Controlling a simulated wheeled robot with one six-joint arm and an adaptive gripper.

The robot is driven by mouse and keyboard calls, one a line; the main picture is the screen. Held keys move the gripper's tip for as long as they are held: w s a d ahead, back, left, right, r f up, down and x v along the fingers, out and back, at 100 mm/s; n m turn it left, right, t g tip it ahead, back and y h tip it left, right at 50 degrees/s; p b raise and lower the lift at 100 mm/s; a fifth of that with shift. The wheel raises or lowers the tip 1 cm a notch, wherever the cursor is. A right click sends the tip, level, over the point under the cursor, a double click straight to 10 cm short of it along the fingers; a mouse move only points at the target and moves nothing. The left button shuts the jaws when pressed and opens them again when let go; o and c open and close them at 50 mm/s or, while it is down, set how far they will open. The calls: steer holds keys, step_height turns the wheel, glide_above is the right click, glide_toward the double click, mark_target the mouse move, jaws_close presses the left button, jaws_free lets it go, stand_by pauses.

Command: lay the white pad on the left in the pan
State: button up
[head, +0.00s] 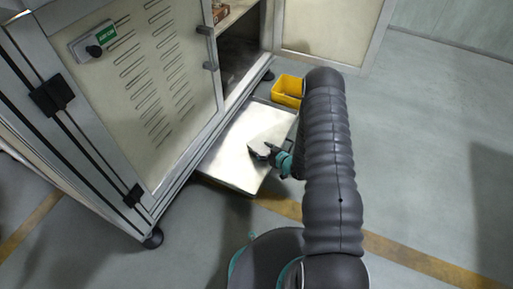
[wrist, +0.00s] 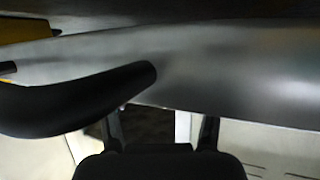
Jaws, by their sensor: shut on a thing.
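The pan (head: 225,168) is a shallow pale metal tray on the floor at the cabinet's foot, in the middle of the head view. Pad and pan are close in tone, so I cannot tell whether the pad touches the pan.
A yellow bin (head: 288,90) stands behind the pan, close to my arm. The cabinet (head: 150,95) rises along the left, with its door (head: 325,30) open at the back. The floor (head: 430,150) to the right is clear.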

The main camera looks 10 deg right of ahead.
mark_target(257, 145)
steer(key=w+a, duration=0.2)
steer(key=w, duration=0.1)
steer(key=shift+w+a, duration=0.1)
steer(key=shift+w, duration=0.05)
steer(key=shift+f, duration=0.55)
steer(key=shift+f+b, duration=0.15)
steer(key=shift+b, duration=0.2)
steer(key=shift+f+b, duration=0.3)
steer(key=shift+b, duration=0.05)
steer(key=o, duration=0.9)
steer(key=shift+s, duration=0.2)
steer(key=shift+o, duration=0.2)
steer(key=shift+d, duration=0.2)
